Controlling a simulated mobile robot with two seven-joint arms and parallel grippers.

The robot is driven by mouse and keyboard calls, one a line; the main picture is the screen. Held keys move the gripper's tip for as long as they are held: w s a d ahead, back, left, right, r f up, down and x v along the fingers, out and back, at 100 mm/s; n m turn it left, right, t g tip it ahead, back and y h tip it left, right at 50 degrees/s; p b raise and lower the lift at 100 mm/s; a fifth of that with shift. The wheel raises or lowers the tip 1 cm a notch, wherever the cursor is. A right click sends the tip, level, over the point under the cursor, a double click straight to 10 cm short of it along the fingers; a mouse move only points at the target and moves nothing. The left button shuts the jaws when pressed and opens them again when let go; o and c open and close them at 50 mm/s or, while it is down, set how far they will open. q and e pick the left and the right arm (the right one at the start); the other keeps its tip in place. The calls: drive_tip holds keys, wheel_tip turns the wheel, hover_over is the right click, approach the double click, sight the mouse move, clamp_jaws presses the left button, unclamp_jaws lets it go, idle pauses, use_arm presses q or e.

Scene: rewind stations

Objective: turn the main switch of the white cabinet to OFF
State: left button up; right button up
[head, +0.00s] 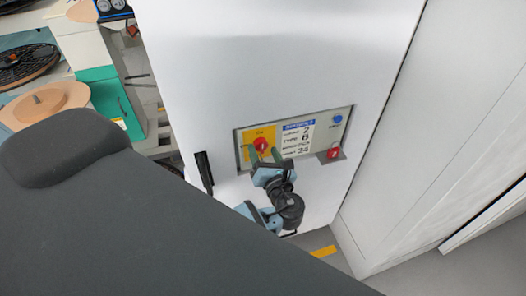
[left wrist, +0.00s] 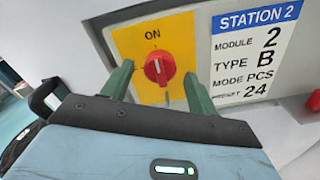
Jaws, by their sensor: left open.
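The white cabinet (head: 290,60) has a grey recessed panel with a yellow plate (head: 259,133) on it. The red rotary main switch (head: 261,145) sits on this plate; in the left wrist view the switch (left wrist: 159,67) shows with its handle pointing up toward the word ON. My left gripper (head: 264,155) is in front of the switch. In the left wrist view the left gripper (left wrist: 158,88) is open, one green finger on each side of the knob and apart from it. My right gripper is not seen.
A label (left wrist: 255,50) reads STATION 2, MODULE 2, TYPE B. A red knob or padlock (head: 334,152) and a blue button (head: 337,118) sit on the panel's right side. A black door handle (head: 204,172) is left of the panel. Reels stand at far left.

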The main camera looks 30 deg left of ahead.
use_arm(q)
drive_tip(key=shift+w+a, duration=0.25)
drive_tip(key=shift+a, duration=0.15)
drive_tip(key=c, duration=1)
